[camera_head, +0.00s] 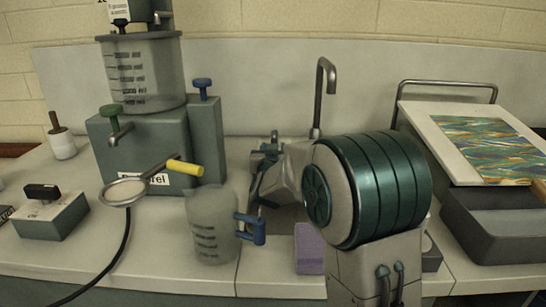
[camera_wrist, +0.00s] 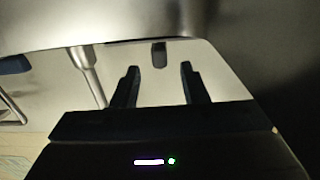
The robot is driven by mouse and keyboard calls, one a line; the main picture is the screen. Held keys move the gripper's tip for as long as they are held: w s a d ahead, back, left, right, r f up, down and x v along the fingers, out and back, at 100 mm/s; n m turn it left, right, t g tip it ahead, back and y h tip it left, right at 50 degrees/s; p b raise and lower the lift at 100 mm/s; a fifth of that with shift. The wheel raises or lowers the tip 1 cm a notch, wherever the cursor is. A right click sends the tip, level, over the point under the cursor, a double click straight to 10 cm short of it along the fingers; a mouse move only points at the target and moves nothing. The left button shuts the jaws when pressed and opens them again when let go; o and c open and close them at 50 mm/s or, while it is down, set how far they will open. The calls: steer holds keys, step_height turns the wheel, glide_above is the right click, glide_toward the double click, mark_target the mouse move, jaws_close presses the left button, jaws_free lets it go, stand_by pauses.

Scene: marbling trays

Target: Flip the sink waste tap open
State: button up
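My gripper (camera_wrist: 159,67) shows in the wrist view with its two dark fingers apart and nothing between them. A small dark tab (camera_wrist: 159,54) hangs just beyond the fingertips, roughly centred between them; it may be the sink waste tap's lever, but I cannot tell for sure. A broad grey metal surface (camera_wrist: 130,22) lies above it. In the head view my arm covers most of the sink area, and the waste tap cannot be made out there. The curved steel faucet (camera_head: 329,72) rises behind my arm.
A clear jug (camera_head: 210,225) with a blue handle stands left of my arm. A strainer (camera_head: 125,192) with a yellow handle lies near the green-grey dispenser (camera_head: 160,140). A purple sponge (camera_head: 308,250) sits at the front. A dark tray (camera_head: 480,235) with a marbled sheet above is at right.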

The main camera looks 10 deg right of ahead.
steer(key=shift+v, duration=2.7)
